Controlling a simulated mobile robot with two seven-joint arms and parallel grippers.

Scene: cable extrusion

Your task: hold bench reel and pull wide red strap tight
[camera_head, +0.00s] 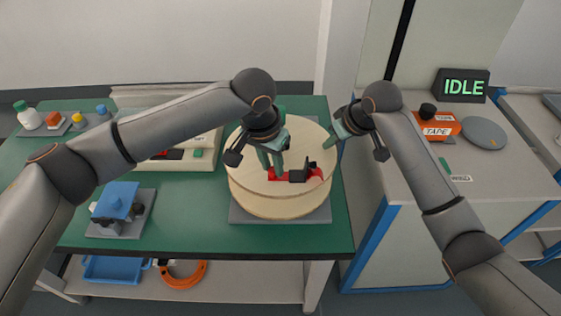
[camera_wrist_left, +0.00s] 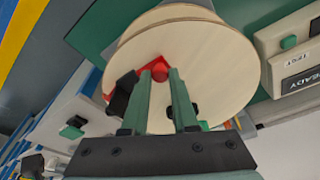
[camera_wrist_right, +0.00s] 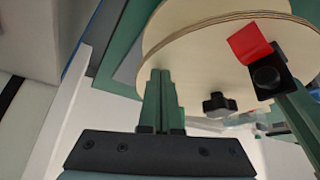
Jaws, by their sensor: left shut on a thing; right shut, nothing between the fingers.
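The bench reel (camera_head: 262,203) is a pale wooden drum on a grey plate (camera_head: 240,216) on the green table. On its top face are a red piece (camera_head: 272,176), a black block (camera_head: 298,176), a black knob (camera_wrist_right: 218,104) and the wide red strap's short end (camera_wrist_right: 250,43). My left gripper (camera_head: 272,172) points down at the reel's middle, shut on the red piece (camera_wrist_left: 160,90); I cannot tell whether that is hub or strap. My right gripper (camera_head: 331,142) is shut and empty by the reel's right rim; its fingertips (camera_wrist_right: 161,72) hide part of the edge.
A blue-topped fixture (camera_head: 117,203) stands left of the reel, a pale box (camera_head: 205,158) behind it. Right, across a gap, a grey cabinet holds an orange tape box (camera_head: 437,127), a grey disc (camera_head: 484,133) and an IDLE display (camera_head: 461,86). The table's front strip is clear.

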